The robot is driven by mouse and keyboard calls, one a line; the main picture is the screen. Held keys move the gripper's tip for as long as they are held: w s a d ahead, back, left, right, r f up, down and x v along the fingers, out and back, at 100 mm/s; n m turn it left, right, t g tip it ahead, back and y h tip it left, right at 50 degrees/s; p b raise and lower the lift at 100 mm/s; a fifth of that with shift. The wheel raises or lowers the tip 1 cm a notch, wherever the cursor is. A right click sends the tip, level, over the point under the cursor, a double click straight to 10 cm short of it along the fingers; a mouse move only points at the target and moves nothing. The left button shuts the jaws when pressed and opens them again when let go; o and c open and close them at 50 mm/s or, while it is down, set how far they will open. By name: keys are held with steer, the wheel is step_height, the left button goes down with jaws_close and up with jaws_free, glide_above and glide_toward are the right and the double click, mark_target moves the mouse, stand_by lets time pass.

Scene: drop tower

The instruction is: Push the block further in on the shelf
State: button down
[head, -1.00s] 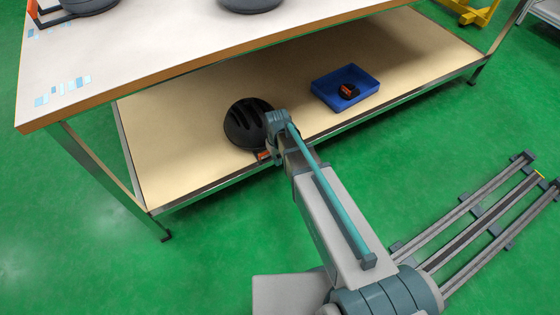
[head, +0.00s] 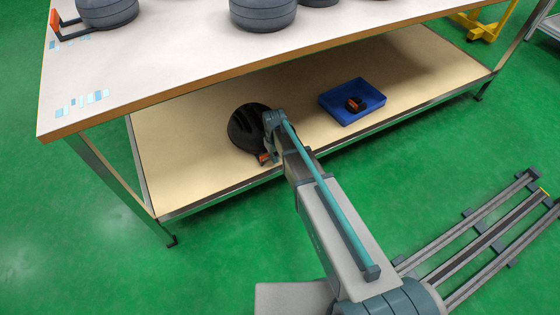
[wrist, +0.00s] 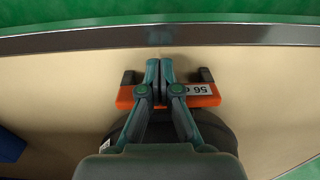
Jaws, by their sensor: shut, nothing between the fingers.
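The block (head: 243,128) is a black, rounded, slotted piece lying on the lower shelf (head: 190,150), near its front edge. An orange bar with a white label and dark end posts (wrist: 203,95) sits at its shelf-edge side; a bit of orange also shows in the head view. My gripper (wrist: 159,72) is shut and empty. Its fingertips are over the middle of the orange bar; I cannot tell whether they touch it. In the head view my wrist hides the block's right side and the fingers. In the wrist view my gripper covers much of the dark round body.
A blue bin (head: 340,114) holding a small black and orange item (head: 356,104) stands right of the block. The table top (head: 180,60) overhangs the shelf. Metal legs stand at the corners. Shelf left of the block is clear.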

steer(key=w+a+p, duration=0.1)
steer(key=w, duration=0.1)
steer(key=w+a+p, duration=0.1)
steer(key=w, duration=0.1)
steer(key=w+a+p, duration=0.1)
steer(key=w, duration=0.1)
steer(key=shift+w+a+p, duration=0.2)
steer(key=shift+w+p, duration=0.1)
steer(key=shift+w, duration=0.1)
steer(key=shift+s+d, duration=0.1)
steer(key=shift+s, duration=0.1)
